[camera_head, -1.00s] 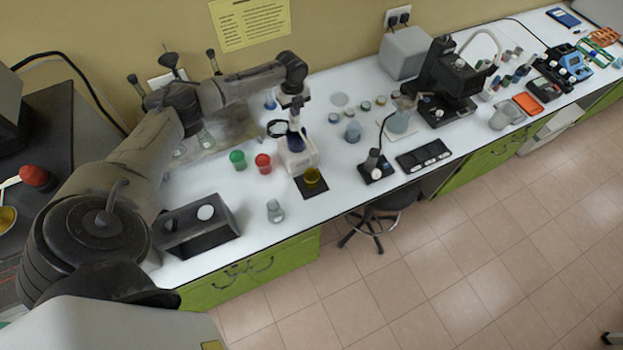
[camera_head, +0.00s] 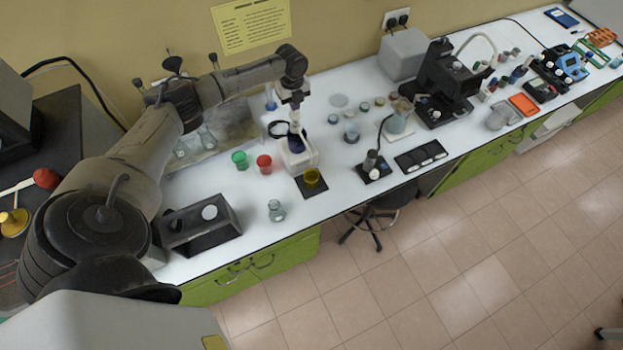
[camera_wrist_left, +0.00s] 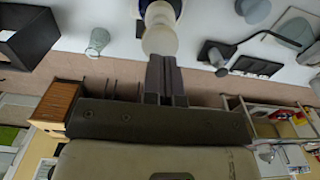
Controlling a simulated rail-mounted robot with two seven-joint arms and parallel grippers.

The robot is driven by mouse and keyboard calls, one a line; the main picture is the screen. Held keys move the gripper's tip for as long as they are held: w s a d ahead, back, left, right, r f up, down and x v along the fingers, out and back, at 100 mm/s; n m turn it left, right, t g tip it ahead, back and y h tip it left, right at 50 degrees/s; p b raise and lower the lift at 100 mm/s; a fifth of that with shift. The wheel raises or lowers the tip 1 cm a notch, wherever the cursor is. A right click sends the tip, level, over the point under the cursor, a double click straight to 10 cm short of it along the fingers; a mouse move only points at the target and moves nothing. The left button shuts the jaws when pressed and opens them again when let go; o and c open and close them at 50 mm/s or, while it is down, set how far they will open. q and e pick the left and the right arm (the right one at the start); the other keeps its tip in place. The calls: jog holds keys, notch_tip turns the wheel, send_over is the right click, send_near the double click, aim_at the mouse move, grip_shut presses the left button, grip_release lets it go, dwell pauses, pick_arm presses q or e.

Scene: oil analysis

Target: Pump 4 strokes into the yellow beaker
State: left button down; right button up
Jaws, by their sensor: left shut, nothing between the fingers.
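The yellow beaker (camera_head: 312,178) stands on a small black mat (camera_head: 310,190) near the bench's front edge. Just behind it is the white pump dispenser (camera_head: 300,158), with a dark blue part and a pale top. My left gripper (camera_head: 295,105) is over the dispenser, pointing down. In the left wrist view the fingers (camera_wrist_left: 165,60) are shut with nothing between them. Their tips are at the dispenser's round white top (camera_wrist_left: 160,38); I cannot tell whether they touch it. The yellow beaker cannot be made out in that view. My right gripper is not in view.
A green beaker (camera_head: 240,160) and a red beaker (camera_head: 264,164) stand left of the dispenser. A glass flask (camera_head: 276,210) and a dark box (camera_head: 200,226) are nearer the front left. A stirrer-like device (camera_head: 373,166) stands to the right, with a microscope-like instrument (camera_head: 447,85) beyond.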

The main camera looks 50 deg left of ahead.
pick_arm(q)
jog(key=shift+f, duration=0.25)
dwell(0.4)
jog(key=shift+f+b, duration=0.5)
jog(key=shift+f, duration=0.1)
jog(key=shift+f+b, duration=0.9)
jog(key=shift+f, duration=0.55)
jog(key=shift+r, duration=0.15)
jog(key=shift+r+p, duration=0.6)
jog(key=shift+p, duration=0.1)
jog(key=shift+r+p, duration=1.3)
jog(key=shift+r, duration=0.3)
jog(key=shift+f, duration=0.3)
